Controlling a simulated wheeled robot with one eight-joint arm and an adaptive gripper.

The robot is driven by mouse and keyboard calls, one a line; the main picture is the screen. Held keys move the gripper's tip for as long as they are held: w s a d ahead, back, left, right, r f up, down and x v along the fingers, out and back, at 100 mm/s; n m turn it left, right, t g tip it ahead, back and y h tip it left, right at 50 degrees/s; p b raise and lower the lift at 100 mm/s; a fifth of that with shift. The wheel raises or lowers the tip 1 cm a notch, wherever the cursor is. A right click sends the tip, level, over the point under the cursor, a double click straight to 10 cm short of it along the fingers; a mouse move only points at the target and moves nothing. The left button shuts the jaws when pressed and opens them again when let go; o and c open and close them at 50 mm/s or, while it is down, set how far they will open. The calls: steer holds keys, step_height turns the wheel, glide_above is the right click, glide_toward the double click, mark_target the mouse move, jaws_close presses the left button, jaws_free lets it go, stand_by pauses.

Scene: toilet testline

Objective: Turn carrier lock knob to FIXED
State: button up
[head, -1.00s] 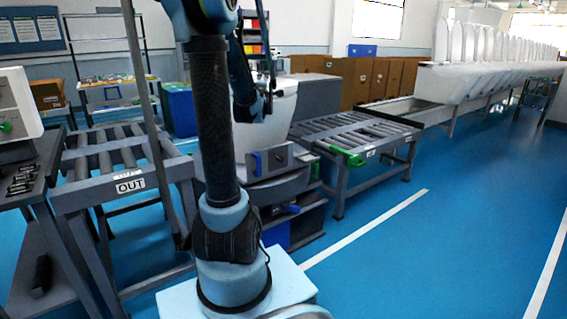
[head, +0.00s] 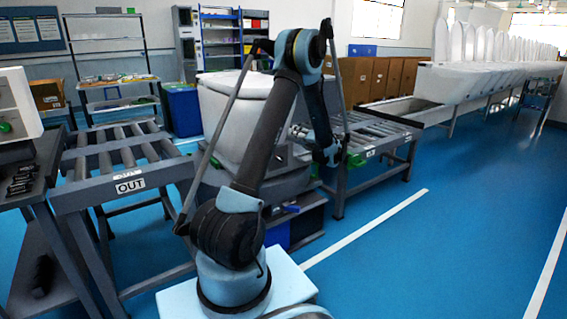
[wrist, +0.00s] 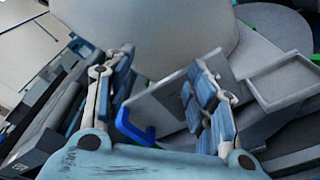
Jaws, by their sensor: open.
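A blue handle, apparently the carrier lock knob (wrist: 135,130), shows in the wrist view against a grey plate (wrist: 170,100). My gripper (wrist: 163,68) is open, its two fingers spread on either side of the plate; I see no grip on the handle. In the head view my gripper (head: 298,131) is by the right side of the white toilet body (head: 238,105), above the grey carrier (head: 290,180). My arm hides the knob there. No FIXED marking is readable, so the knob's setting cannot be told.
A roller conveyor marked OUT (head: 130,185) stands at left, and another roller conveyor (head: 375,135) at right with a green part (head: 355,161). A dark bench (head: 30,170) is at far left. The blue floor (head: 450,240) at right is clear.

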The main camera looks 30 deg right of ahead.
steer(key=s+d+f+n+g+y, duration=0.2)
steer(key=s+f, duration=0.5)
steer(key=f, duration=0.4)
glide_toward(282, 160)
steer(key=x, duration=0.8)
steer(key=shift+w+a, duration=0.25)
steer(key=shift+w, duration=0.1)
